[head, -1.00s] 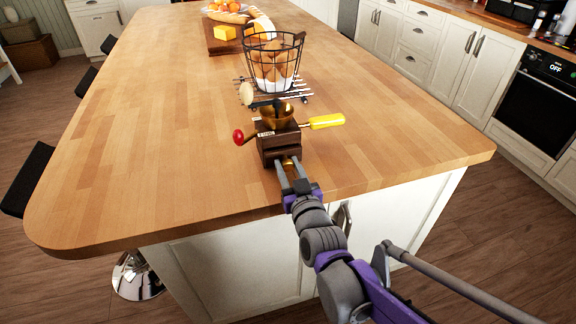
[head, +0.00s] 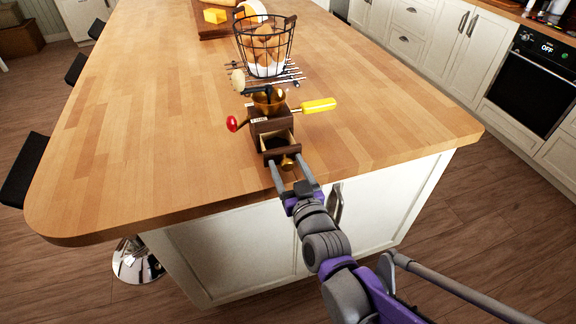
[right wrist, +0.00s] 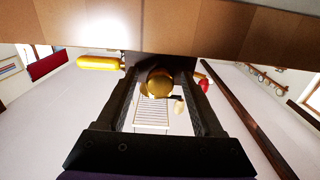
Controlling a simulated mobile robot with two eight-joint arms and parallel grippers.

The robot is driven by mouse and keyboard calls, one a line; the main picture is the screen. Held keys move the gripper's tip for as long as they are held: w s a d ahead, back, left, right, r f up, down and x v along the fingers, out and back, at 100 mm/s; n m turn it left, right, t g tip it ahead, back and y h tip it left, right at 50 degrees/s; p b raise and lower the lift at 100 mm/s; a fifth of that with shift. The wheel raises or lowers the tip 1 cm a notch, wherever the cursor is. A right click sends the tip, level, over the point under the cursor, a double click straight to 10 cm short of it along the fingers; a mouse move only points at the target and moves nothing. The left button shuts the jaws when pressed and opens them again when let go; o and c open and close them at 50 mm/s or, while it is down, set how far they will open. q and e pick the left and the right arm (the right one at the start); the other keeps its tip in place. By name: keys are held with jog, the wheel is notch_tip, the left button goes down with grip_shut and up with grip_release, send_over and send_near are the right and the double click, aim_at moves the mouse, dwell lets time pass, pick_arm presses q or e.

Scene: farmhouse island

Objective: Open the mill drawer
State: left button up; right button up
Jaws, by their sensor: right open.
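The mill (head: 258,128) is a small dark wooden box with a brass bowl and a crank with a pale knob, standing near the island's front edge. Its drawer (head: 270,154) is pulled out toward me, and its hollow inside shows. The brass drawer knob (head: 288,163) is on the drawer front; it shows large in the right wrist view (right wrist: 158,82). My right gripper (head: 286,160) is open, with one finger on each side of the knob. Gaps show between the knob and the fingers in the right wrist view. My left gripper is not in view.
The island top (head: 150,140) is clear to the left.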

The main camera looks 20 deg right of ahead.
pick_arm(q)
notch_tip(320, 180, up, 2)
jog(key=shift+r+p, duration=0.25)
jog(key=shift+p, duration=0.9)
pick_arm(e)
jog(key=s, duration=1)
jog(key=shift+s+d, duration=0.15)
jog(key=shift+s, duration=0.25)
pick_arm(q)
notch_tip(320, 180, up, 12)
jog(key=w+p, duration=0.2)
jog(key=p, duration=0.8)
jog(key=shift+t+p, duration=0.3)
jog(key=shift+p, duration=0.05)
pick_arm(e)
jog(key=s+d+f+g, duration=0.1)
jog(key=s+g, duration=0.4)
jog(key=g, duration=0.1)
jog(key=s+d+f+g, duration=0.1)
jog(key=s+f+g, duration=0.1)
jog(key=s+g, duration=0.4)
jog(key=shift+s+d+g, duration=0.2)
jog(key=shift+d+g, duration=0.1)
